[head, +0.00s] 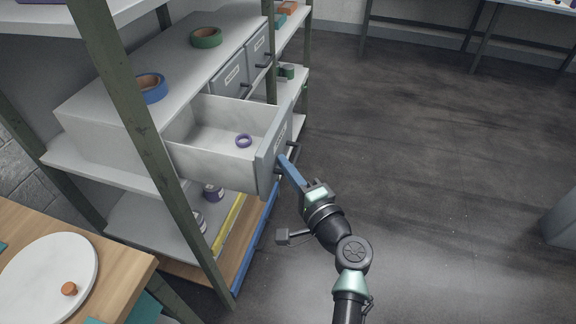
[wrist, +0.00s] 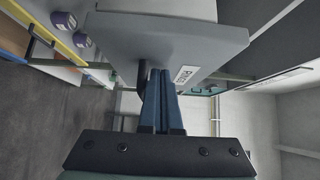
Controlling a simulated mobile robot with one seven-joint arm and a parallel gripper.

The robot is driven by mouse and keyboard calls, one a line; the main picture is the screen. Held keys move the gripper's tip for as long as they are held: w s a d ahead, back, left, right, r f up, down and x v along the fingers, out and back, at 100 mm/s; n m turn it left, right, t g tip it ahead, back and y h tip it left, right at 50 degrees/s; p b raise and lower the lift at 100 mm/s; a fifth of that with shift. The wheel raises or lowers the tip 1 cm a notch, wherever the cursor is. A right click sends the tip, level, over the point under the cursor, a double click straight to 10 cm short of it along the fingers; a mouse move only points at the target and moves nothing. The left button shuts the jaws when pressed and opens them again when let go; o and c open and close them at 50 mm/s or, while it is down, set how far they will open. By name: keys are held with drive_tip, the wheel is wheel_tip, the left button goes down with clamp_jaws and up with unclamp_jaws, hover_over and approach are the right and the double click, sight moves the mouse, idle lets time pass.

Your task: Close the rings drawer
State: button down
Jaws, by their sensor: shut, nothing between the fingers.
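The rings drawer (head: 226,150) stands pulled out of the grey cabinet on the shelf, with a purple ring (head: 243,141) lying inside it. Its grey front panel (head: 268,160) faces right and carries a white label, which also shows in the wrist view (wrist: 187,74). A dark handle sits on the panel. My gripper (head: 283,160) is shut and empty, with its blue fingers at the drawer front beside the handle. In the wrist view the shut fingertips (wrist: 160,72) are at the panel next to the label; I cannot tell whether they touch it.
A blue tape roll (head: 152,88) and a green tape roll (head: 206,37) lie on the cabinet top. Two shut drawers (head: 231,75) are farther back. A green shelf post (head: 140,130) stands in front. A wooden table (head: 115,275) is at lower left.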

drive_tip(key=w+a+b, duration=0.1)
drive_tip(key=w+a, duration=0.1)
drive_tip(key=a, duration=0.4)
drive_tip(key=w+a+b, duration=0.1)
drive_tip(key=w+a, duration=0.1)
drive_tip(key=a, duration=0.5)
drive_tip(key=w+a+b, duration=0.1)
drive_tip(key=w+a, duration=0.1)
drive_tip(key=a, duration=0.4)
drive_tip(key=shift+w+a, duration=0.15)
drive_tip(key=shift+a, duration=0.2)
drive_tip(key=shift+a+r, duration=0.1)
drive_tip(key=shift+r, duration=0.05)
drive_tip(key=shift+a, duration=0.15)
